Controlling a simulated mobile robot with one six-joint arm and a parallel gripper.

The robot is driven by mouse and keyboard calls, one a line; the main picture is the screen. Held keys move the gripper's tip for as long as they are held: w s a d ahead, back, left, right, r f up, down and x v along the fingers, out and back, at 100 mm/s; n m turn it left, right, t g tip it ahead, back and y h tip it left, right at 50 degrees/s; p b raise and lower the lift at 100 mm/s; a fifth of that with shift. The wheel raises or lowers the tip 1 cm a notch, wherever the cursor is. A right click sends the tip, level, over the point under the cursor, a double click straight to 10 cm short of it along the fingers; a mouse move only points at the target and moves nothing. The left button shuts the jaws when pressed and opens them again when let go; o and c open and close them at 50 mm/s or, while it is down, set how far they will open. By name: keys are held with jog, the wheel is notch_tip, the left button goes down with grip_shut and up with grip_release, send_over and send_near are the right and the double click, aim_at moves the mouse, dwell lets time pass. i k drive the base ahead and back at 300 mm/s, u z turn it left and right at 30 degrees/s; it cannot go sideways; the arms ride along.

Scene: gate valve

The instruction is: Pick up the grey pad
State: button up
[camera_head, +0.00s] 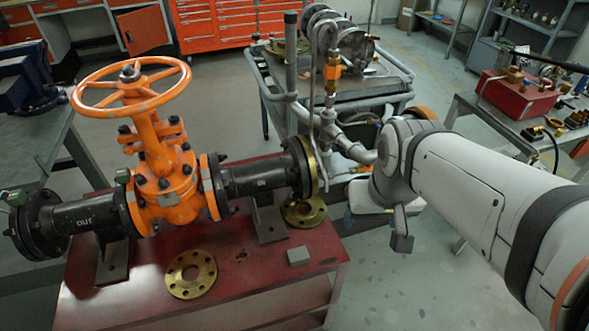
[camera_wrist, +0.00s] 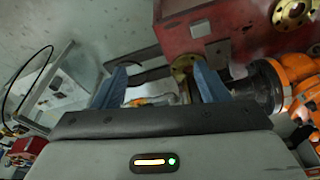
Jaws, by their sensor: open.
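The grey pad (camera_head: 298,256) is a small flat block lying on the red table (camera_head: 215,262), near its right front part. It also shows in the wrist view as a small grey rectangle (camera_wrist: 201,28) on the red surface. My gripper (camera_wrist: 160,82) has two blue fingers spread apart with no object held between them. In the head view the gripper is mostly hidden by my wrist, to the right of the table and the pad. The gripper is apart from the pad.
An orange gate valve (camera_head: 165,185) with a handwheel and black pipes stands on the table. A brass flange (camera_head: 191,275) lies left of the pad; another (camera_head: 304,212) lies behind it. A grey cart (camera_head: 350,90) with pipework stands behind. A bench (camera_head: 490,105) is at right.

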aim_at(299, 256)
jog(key=z, duration=0.4)
jog(key=k, duration=1.3)
jog(key=u, duration=0.8)
jog(key=i, duration=1)
jog(key=u, duration=0.05)
